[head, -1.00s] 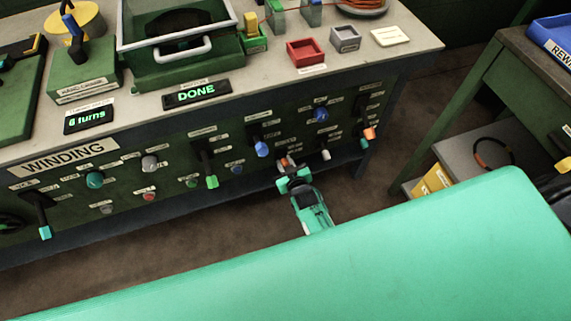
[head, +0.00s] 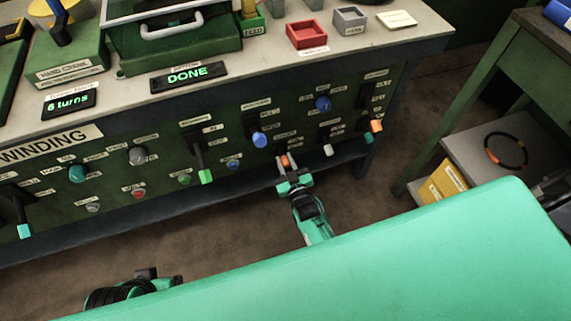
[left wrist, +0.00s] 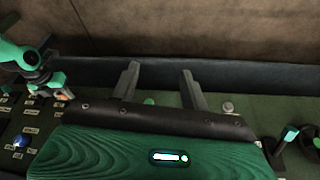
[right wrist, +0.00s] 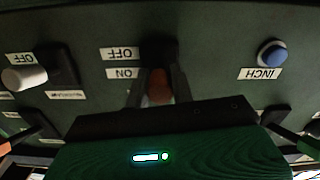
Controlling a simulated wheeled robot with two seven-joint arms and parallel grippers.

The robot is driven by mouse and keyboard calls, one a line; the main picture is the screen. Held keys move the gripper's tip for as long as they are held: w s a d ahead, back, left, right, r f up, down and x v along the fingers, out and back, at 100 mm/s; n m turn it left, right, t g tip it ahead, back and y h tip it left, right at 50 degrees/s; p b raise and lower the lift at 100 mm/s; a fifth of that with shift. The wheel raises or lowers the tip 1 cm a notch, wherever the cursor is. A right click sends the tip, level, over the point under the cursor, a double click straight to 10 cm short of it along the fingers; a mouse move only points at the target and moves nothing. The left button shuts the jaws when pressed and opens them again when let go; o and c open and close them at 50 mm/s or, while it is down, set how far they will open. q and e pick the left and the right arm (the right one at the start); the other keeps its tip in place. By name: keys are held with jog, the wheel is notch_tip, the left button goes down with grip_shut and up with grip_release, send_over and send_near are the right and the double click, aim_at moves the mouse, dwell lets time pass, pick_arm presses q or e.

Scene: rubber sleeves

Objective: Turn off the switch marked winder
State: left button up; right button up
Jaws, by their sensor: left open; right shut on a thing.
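My right gripper (head: 292,175) is at the lower edge of the green winding panel (head: 115,170), at a switch with an orange-red tip (head: 284,160). In the right wrist view my right gripper (right wrist: 158,90) is shut on this orange-red tip (right wrist: 158,84), between its two fingers. An OFF label (right wrist: 120,54) and an ON label (right wrist: 122,73) lie beside the switch, upside down in this view. The switch's name plate is hidden or unreadable. My left gripper (left wrist: 160,85) is open and empty in front of the panel.
Close by are a white knob (head: 328,150), a blue knob (head: 259,140) and a green-tipped lever (head: 205,176). A blue INCH button (right wrist: 271,53) shows in the right wrist view. Floor below is clear.

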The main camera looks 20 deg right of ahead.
jog(key=f+t+b, duration=0.1)
jog(key=b, duration=0.2)
jog(key=shift+t, duration=0.3)
jog(key=t+b, duration=0.1)
jog(key=b, duration=0.2)
jog(key=shift+w+f, duration=0.1)
jog(key=shift+f, duration=0.2)
pick_arm(q)
jog(key=w+d+f+t+h, duration=0.2)
jog(key=w+d+t+h, duration=0.35)
jog(key=d+t, duration=0.5)
pick_arm(e)
jog(key=shift+t+b, duration=0.3)
jog(key=shift+b, duration=0.1)
pick_arm(q)
jog(key=w+d+r+t, duration=0.1)
jog(key=w+r, duration=0.2)
jog(key=r, duration=0.2)
jog(key=shift+w+d+r+t+b, duration=0.15)
jog(key=shift+r+t+b, duration=0.15)
jog(key=shift+t+b, duration=0.1)
pick_arm(e)
jog(key=shift+t, duration=0.3)
jog(key=o, duration=1)
